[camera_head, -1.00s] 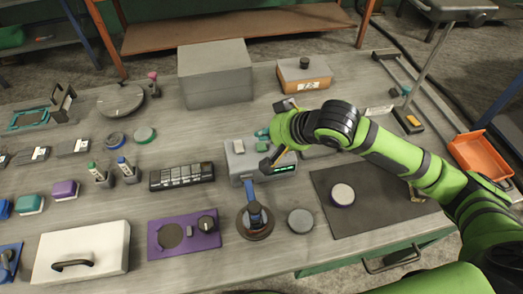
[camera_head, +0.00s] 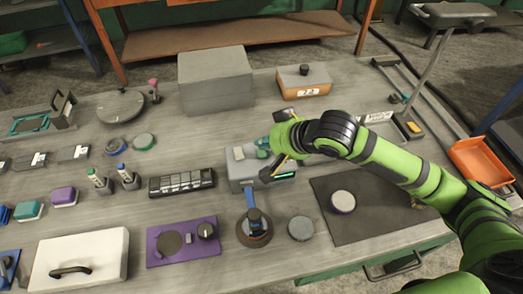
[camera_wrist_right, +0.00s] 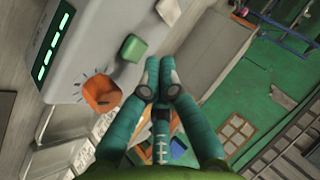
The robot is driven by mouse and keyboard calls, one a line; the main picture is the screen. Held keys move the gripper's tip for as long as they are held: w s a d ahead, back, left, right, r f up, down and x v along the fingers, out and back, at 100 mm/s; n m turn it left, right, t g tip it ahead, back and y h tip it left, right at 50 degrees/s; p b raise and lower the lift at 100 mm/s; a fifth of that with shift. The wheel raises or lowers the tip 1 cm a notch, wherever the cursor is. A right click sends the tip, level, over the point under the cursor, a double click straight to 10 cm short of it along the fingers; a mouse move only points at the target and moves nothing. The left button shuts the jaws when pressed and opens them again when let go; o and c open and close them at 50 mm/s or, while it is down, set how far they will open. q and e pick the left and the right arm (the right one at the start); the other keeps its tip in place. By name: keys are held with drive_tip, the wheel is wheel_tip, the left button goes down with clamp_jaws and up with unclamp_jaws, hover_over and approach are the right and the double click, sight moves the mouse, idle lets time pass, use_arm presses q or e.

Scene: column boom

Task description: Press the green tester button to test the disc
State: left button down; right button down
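The tester (camera_head: 243,176) is a grey box with a lit green display, near the middle of the table in the head view. Its green button (camera_wrist_right: 133,47) is a raised square on the top face, beside an orange knob (camera_wrist_right: 101,93). A round disc-like piece (camera_head: 254,228) sits under a blue arm in front of the tester. My left gripper is out of view.
A pale disc (camera_head: 342,201) lies on a dark mat (camera_head: 380,220) at the right, and a grey disc (camera_head: 300,228) is left of the mat. A keypad strip (camera_head: 181,181) stands left of the tester. A grey box (camera_head: 215,80) is behind it.

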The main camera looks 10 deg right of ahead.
sight(265, 154)
drive_tip(key=shift+f, duration=0.1)
idle(0.5)
drive_tip(key=shift+f, duration=0.3)
drive_tip(key=shift+f, duration=0.5)
idle(0.7)
drive_tip(key=shift+r+p, duration=0.1)
drive_tip(key=shift+p, duration=0.2)
drive_tip(key=shift+r+p, duration=0.8)
drive_tip(key=shift+p, duration=0.3)
wheel_tip(265, 154, up, 5)
drive_tip(key=p, duration=0.6)
drive_tip(key=shift+r, duration=0.1)
